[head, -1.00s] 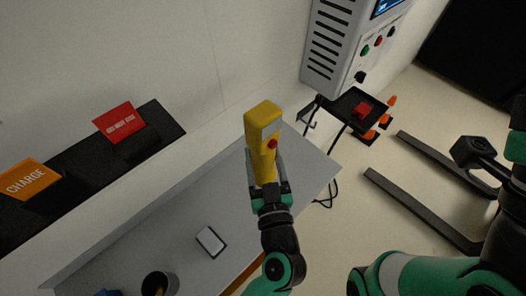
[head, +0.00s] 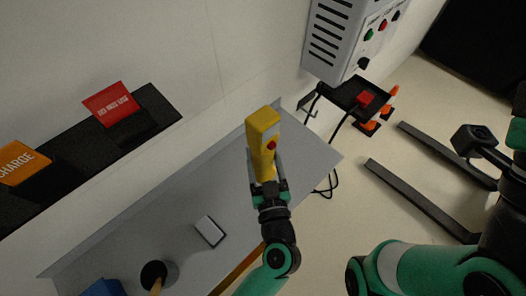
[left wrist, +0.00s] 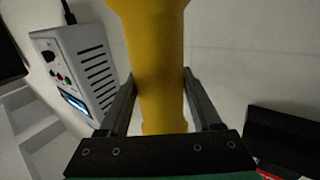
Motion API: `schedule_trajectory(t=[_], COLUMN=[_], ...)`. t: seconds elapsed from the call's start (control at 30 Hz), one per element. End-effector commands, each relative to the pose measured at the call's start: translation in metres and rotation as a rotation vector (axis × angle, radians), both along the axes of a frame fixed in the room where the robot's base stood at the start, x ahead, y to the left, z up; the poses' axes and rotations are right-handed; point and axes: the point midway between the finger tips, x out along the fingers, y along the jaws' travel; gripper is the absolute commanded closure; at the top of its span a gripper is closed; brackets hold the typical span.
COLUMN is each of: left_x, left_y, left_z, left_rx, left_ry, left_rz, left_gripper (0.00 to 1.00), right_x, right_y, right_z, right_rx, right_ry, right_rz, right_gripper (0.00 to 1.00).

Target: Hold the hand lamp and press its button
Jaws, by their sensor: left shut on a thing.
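On the grey table (head: 180,235) are a white-faced flat tablet (head: 210,231), a dark cup (head: 158,274) and a blue box (head: 103,288). A black shelf (head: 155,110) carries orange CHARGE and red DO NOT USE signs. A grey control box (head: 335,40) hangs behind right, above a black tray (head: 345,92).

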Motion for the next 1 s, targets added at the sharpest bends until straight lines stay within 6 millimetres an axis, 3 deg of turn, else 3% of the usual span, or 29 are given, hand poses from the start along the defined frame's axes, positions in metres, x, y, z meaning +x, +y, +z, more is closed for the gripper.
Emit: schedule_trajectory(t=[1.0], left_x=[0.000], left_y=[0.000], left_z=[-0.058], left_rx=[0.000], left_ry=[-0.002], left_rz=[0.000], left_gripper=[1.00], right_x=[0.000], right_y=[0.000], right_z=[-0.026], right_rx=[0.000], right_ry=[0.000], right_rz=[0.000], right_gripper=[0.50])
